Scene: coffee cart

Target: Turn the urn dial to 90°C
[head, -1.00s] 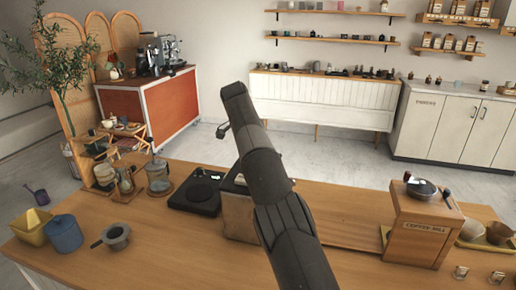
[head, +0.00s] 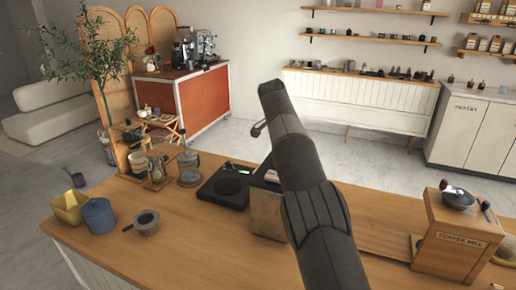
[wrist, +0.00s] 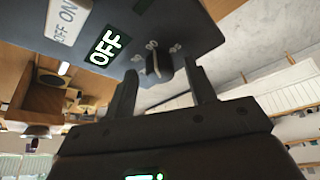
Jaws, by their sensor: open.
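In the wrist view, the urn's dark grey panel (wrist: 195,25) fills the top. Its black round dial (wrist: 162,66) has a pale pointer line and small number marks around it; the middle mark looks like 90. The line seems to point near that middle mark, but I cannot tell exactly. My gripper (wrist: 163,76) is open, one finger on each side of the dial; I cannot tell whether either finger touches it. In the head view, my arm hides the gripper and dial.
On the wooden counter (head: 190,235) are a black scale (head: 228,186), a grey-brown box (head: 266,212) partly behind my arm, a coffee mill (head: 455,240) at right, and a blue canister (head: 98,216) and yellow bin (head: 70,207) at left.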

